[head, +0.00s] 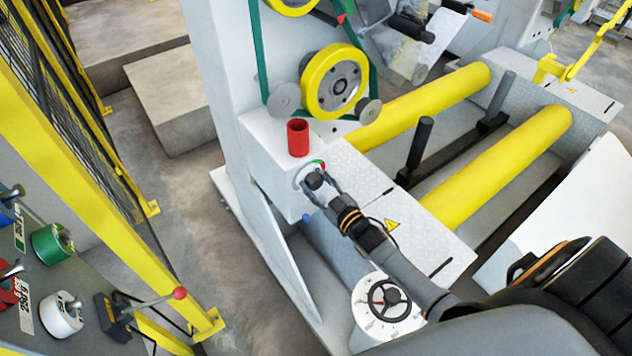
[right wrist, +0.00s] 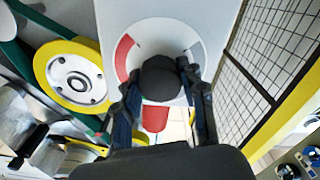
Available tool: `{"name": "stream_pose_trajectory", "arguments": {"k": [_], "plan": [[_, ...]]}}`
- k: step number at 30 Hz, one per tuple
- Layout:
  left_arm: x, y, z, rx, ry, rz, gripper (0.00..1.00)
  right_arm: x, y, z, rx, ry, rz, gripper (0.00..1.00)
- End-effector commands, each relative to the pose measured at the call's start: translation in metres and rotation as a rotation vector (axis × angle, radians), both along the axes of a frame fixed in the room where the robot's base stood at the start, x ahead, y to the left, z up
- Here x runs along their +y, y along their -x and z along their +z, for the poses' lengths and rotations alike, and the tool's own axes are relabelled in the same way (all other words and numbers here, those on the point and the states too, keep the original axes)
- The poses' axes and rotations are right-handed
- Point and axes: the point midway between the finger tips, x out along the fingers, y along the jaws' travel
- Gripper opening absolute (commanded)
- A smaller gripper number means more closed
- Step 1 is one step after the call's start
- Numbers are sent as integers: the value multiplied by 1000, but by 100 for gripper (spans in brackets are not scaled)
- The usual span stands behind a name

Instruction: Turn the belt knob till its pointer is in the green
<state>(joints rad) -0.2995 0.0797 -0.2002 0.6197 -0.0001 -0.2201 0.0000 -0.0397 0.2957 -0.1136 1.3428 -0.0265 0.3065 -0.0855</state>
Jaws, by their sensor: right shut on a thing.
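The black belt knob (head: 314,180) sits on a round white dial (head: 299,174) on the side of the white machine housing. My right gripper (head: 319,186) is shut on the knob. In the right wrist view the knob (right wrist: 160,78) is between the two fingers, with the dial (right wrist: 165,35) behind it. A red band shows on the dial's left side there. In the head view small green and red marks show at the dial's upper right edge. I cannot make out the pointer; knob and fingers cover part of the dial. My left gripper is not in view.
A red cylinder (head: 298,138) stands on the housing just above the dial. A yellow wheel (head: 335,82) with a green belt is above it. Yellow rollers (head: 500,167) lie to the right. A handwheel (head: 389,301) is below. A yellow-framed fence (head: 75,130) stands at left.

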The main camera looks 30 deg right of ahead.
Motion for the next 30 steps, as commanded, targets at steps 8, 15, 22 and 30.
{"name": "stream_pose_trajectory", "arguments": {"k": [8, 15, 22, 30], "plan": [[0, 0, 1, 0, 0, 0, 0, 0, 0, -1, 12, -64, 0, 9], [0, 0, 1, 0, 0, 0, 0, 0, 0, -1, 13, -73, 0, 9], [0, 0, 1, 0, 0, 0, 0, 0, 1, -1, 13, -72, 0, 44], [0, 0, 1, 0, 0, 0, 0, 0, 0, -1, 11, -71, 1, 63]]}}
